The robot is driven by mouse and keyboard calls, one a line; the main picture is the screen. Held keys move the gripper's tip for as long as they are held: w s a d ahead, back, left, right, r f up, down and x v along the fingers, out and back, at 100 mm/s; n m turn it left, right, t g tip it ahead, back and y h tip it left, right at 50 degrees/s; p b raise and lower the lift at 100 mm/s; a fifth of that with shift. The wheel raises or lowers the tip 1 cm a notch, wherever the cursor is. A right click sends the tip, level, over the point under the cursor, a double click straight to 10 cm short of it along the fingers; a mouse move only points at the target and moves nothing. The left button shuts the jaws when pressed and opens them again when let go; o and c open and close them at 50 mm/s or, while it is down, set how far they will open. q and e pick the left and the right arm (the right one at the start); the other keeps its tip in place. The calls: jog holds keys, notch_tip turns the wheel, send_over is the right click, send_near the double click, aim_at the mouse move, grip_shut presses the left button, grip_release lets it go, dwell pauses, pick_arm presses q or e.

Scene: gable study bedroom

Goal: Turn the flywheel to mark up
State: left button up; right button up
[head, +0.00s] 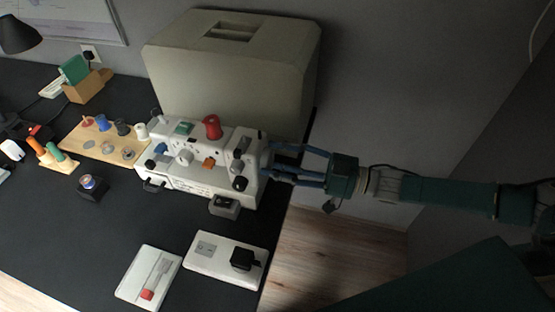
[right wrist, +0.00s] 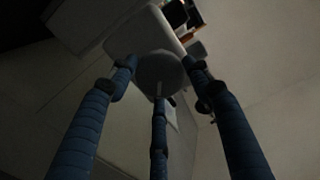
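A white sewing machine (head: 200,160) with a red spool on top stands on the dark desk. Its flywheel is at the right end, mostly hidden by my right gripper (head: 272,163) in the head view. My left gripper is not in view.
A large beige case (head: 230,70) stands behind the machine. A wooden board with spools (head: 105,138) is to its left. A white plate with a black block (head: 226,259) and another with a red slider (head: 148,277) lie in front. Free space is right of the desk.

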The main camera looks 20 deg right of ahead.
jog(key=shift+r, duration=0.2)
jog(key=shift+c, duration=1.2)
jog(key=shift+r+n, duration=0.1)
jog(key=shift+n, duration=0.2)
jog(key=n, duration=0.3)
jog(key=shift+r+n, duration=0.1)
jog(key=shift+n, duration=0.3)
jog(key=shift+a+n, duration=0.1)
jog(key=shift+n, duration=1.5)
jog(key=shift+r, duration=0.1)
jog(key=o, duration=1.2)
jog(key=shift+c, duration=0.2)
jog(key=shift+s, duration=0.1)
jog(key=shift+f, duration=0.2)
